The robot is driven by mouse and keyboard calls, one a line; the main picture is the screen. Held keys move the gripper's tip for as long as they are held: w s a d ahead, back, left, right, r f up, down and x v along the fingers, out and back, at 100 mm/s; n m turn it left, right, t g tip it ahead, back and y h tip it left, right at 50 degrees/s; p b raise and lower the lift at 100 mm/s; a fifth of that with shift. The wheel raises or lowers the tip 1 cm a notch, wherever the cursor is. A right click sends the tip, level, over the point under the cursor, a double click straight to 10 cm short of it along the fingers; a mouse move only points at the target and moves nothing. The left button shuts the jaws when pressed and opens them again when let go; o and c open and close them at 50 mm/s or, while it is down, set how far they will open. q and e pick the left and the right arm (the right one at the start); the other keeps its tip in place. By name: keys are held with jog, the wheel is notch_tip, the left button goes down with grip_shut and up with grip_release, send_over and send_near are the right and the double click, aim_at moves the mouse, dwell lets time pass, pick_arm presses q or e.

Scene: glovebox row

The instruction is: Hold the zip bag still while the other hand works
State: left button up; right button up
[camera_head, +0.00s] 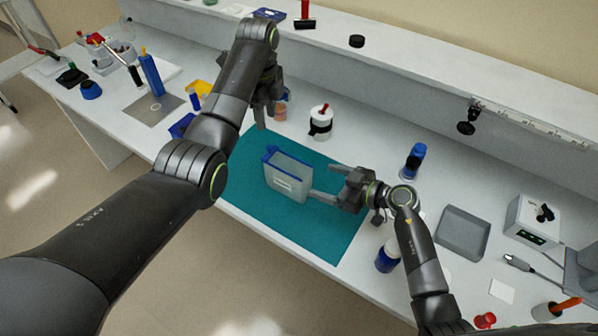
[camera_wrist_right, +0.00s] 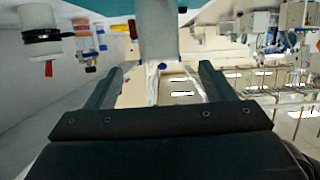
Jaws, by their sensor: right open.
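The zip bag (camera_head: 287,178) stands upright on the teal mat (camera_head: 325,245), pale and translucent with a blue strip along its top and a light label on its front. My right gripper (camera_head: 322,183) is open at the bag's right end, one finger close to its lower right edge. In the right wrist view the bag (camera_wrist_right: 158,32) shows ahead, between the lines of the two spread fingers (camera_wrist_right: 162,70). Whether they touch it I cannot tell. My left gripper (camera_head: 267,115) points down behind the bag, above the mat's back edge, apart from the bag. Its jaw opening is unclear.
A white jar with a black band and red top (camera_head: 321,122) stands behind the mat. Blue-capped bottles (camera_head: 413,162) and (camera_head: 388,256) stand to the right, near a grey tray (camera_head: 463,233). The mat's front is clear.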

aim_at(295, 172)
jog(key=x, duration=1.1)
jog(key=c, duration=1.1)
jog(key=shift+o, duration=0.2)
